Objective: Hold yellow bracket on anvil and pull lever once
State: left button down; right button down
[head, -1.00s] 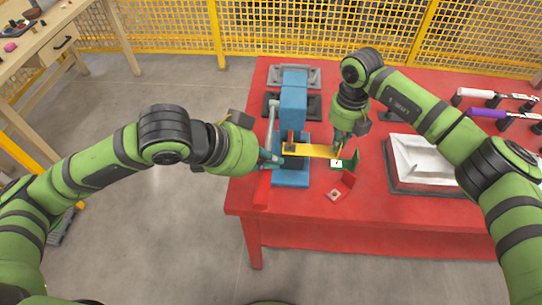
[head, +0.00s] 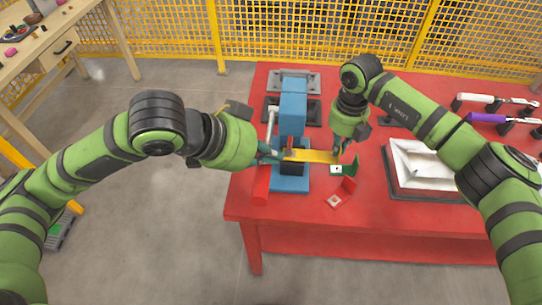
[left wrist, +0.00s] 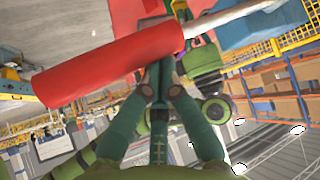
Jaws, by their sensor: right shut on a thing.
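The yellow bracket (head: 318,156) lies level across the blue press (head: 292,116), its left end on the anvil under the ram. My right gripper (head: 340,154) is shut on the bracket's right end. The press lever has a grey rod (head: 272,122) and a red handle (head: 261,187) that hangs at the press's left side. My left gripper (head: 275,154) is beside the lever, near where rod and handle meet. In the left wrist view the red handle (left wrist: 105,62) crosses beyond the fingers, which come together. Contact with the lever is unclear.
A green bracket (head: 343,169) and a red bracket (head: 341,193) lie just right of the press on the red table (head: 300,221). A grey tray with a white part (head: 425,160) is further right. Tools with white and purple handles (head: 487,116) rest at the back right.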

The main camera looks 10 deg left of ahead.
pick_arm(q)
notch_tip(320, 180, up, 10)
dwell(1.3)
jog(key=shift+s+a, duration=0.1)
dwell(0.6)
